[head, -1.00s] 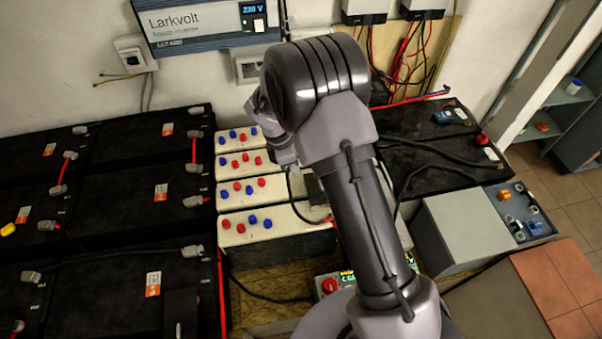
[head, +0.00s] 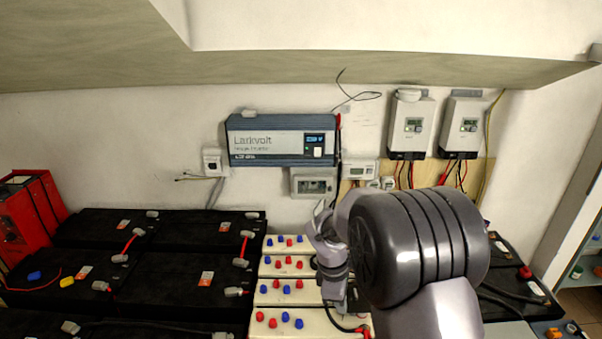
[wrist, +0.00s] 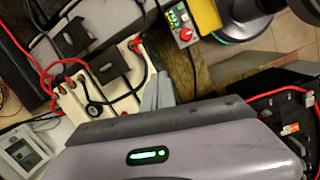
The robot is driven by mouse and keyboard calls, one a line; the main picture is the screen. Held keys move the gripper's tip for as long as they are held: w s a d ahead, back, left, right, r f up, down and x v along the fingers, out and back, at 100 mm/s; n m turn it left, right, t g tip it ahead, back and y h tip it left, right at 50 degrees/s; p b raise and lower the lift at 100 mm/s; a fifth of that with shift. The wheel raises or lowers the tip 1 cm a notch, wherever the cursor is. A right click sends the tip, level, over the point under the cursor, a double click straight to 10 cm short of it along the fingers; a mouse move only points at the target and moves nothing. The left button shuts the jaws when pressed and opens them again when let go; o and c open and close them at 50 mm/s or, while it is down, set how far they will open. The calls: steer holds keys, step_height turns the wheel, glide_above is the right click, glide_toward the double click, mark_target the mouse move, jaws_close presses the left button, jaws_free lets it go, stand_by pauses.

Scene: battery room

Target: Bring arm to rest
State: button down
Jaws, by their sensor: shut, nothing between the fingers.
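My arm (head: 420,250) is folded in the right half of the head view, its rounded dark joint large in front of the batteries and the wall. The wrist part hangs left of that joint, over the right end of the cream batteries. In the wrist view my gripper (wrist: 158,92) shows its lilac body with a green light along the bottom. Its grey fingers are together and hold nothing. In the head view I cannot make out the fingertips clearly.
Cream batteries (head: 283,290) with red and blue caps stand below and left of the wrist. Black batteries (head: 170,290) fill the left. An inverter (head: 281,139) and two charge controllers (head: 410,127) hang on the wall. A red case (head: 30,215) stands far left. Loose cables run nearby.

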steer(key=s+d+r+m+t+y+b, duration=0.15)
steer(key=s+r+m+b, duration=0.25)
steer(key=s+r+m, duration=0.7)
steer(key=s+a+r+m+t+y+b, duration=0.1)
steer(key=s+r+m+t+y+b, duration=0.1)
steer(key=s+m, duration=0.6)
steer(key=s+t, duration=0.1)
steer(key=s, duration=0.5)
steer(key=shift+a+r+t+b, duration=0.15)
steer(key=shift+r+t+b, duration=0.05)
steer(key=shift+t+b, duration=0.15)
steer(key=shift+y, duration=0.25)
